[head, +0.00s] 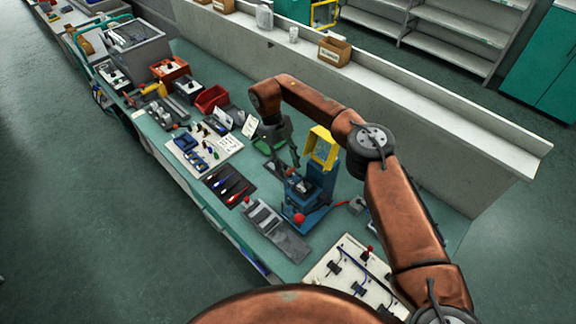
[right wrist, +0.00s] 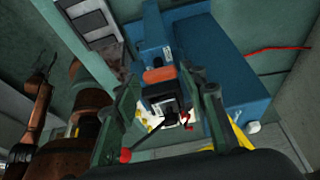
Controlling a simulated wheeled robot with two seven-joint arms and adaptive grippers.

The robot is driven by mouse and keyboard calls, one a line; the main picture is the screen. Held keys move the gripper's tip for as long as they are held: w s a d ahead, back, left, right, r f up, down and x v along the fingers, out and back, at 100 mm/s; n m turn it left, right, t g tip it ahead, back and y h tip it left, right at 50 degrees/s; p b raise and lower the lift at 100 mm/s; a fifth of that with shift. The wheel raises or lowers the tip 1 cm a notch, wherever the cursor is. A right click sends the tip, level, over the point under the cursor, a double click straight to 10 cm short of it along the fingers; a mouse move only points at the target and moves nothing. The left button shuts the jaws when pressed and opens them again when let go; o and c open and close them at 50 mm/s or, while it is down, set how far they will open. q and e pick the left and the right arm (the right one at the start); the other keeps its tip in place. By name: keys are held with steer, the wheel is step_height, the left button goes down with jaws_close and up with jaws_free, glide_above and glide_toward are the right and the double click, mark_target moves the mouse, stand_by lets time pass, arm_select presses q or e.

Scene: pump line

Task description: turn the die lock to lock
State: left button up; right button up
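A blue press (head: 305,200) with a yellow guard frame (head: 321,148) stands on the green bench. A red ball knob (head: 299,218) shows at its front and another red knob (head: 291,171) higher up. I cannot tell for sure which part is the die lock. My right gripper (head: 288,160) is beside the press, on its left. In the right wrist view, its two green fingers (right wrist: 165,98) are apart, with an orange-red handle (right wrist: 160,75) on the blue press body (right wrist: 225,60) seen beyond the gap. No contact is clear. My left gripper is out of view.
A grey tray (head: 272,230) lies left of the press, and a pale board with cables (head: 350,270) lies in front. A low wall (head: 400,100) runs behind the bench.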

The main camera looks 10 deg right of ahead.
steer(key=v, duration=0.7)
steer(key=shift+r, duration=0.3)
stand_by(0.3)
